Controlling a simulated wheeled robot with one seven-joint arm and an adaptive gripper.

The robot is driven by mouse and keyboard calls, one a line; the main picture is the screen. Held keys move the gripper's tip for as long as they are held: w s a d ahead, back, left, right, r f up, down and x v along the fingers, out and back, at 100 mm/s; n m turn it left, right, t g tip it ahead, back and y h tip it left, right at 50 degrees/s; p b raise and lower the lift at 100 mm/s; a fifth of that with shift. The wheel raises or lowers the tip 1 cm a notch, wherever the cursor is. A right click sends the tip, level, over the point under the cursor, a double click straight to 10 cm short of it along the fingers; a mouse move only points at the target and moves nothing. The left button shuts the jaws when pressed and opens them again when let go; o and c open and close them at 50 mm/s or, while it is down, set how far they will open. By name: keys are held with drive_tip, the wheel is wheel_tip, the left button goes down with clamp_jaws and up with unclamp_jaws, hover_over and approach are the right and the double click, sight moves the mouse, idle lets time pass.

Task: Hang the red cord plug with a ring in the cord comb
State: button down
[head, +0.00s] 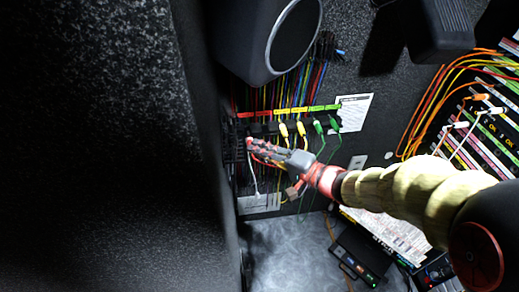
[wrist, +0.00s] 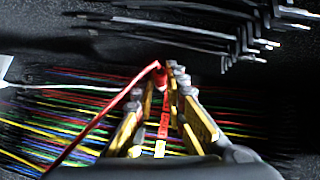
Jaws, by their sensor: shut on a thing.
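My gripper (head: 256,147) reaches in front of the left end of the cord panel. In the wrist view its fingers (wrist: 163,88) are shut on the red plug (wrist: 162,78). A red cord (wrist: 105,120) runs from the plug down to the left. The plug's ring cannot be made out. In the head view the fingers largely hide the plug. Black prongs with pale tips, seemingly the cord comb (wrist: 235,32), stand at the upper right of the wrist view, apart from the plug. Yellow plugs (head: 301,129) and green plugs (head: 334,124) hang under the coloured labels.
A red label (head: 243,115) marks the strip's left end. Bundled cords (head: 290,88) run above it. A dark rounded housing (head: 262,40) overhangs the panel, and a dark wall stands close on the left. A patch bay (head: 480,110) with orange cords is at right.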

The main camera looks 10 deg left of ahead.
drive_tip(key=shift+r, duration=0.1)
drive_tip(key=w+a+f+p, duration=0.1)
drive_tip(key=w+a+f, duration=0.1)
drive_tip(key=w, duration=0.5)
drive_tip(key=shift+w+f, duration=0.25)
drive_tip(key=shift+f, duration=0.35)
idle(0.4)
drive_tip(key=shift+r+p, duration=0.1)
drive_tip(key=shift+p, duration=0.4)
idle(0.5)
drive_tip(key=shift+f, duration=0.2)
idle(0.8)
drive_tip(key=c, duration=1.8)
unclamp_jaws()
drive_tip(key=shift+o, duration=0.4)
drive_tip(key=o, duration=1.1)
